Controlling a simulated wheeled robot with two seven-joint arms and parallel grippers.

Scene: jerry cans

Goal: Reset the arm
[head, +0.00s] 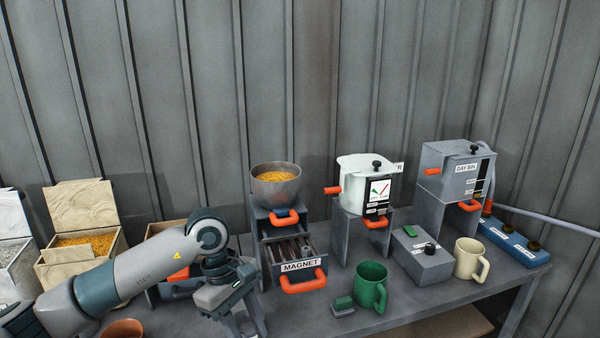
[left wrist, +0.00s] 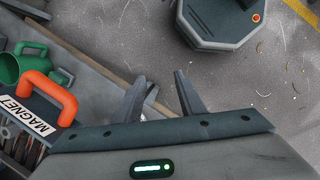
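My left arm comes in from the left in the head view, and its left gripper (head: 240,322) points down in front of the bench, left of the magnet drawer (head: 300,265). In the left wrist view the left gripper (left wrist: 163,90) has its two fingers spread apart with nothing between them. They are over the bench's front edge, with floor beyond. The orange handle (left wrist: 48,95) of the magnet drawer is to the left of the fingers and apart from them. My right gripper is in neither view.
A bowl of yellow grain (head: 276,185) stands above the drawer. A green mug (head: 370,287), a cream mug (head: 470,260), a grey box (head: 422,256), a white canister (head: 358,184) and the day bin (head: 455,170) are to the right. Open sacks (head: 82,215) stand at left.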

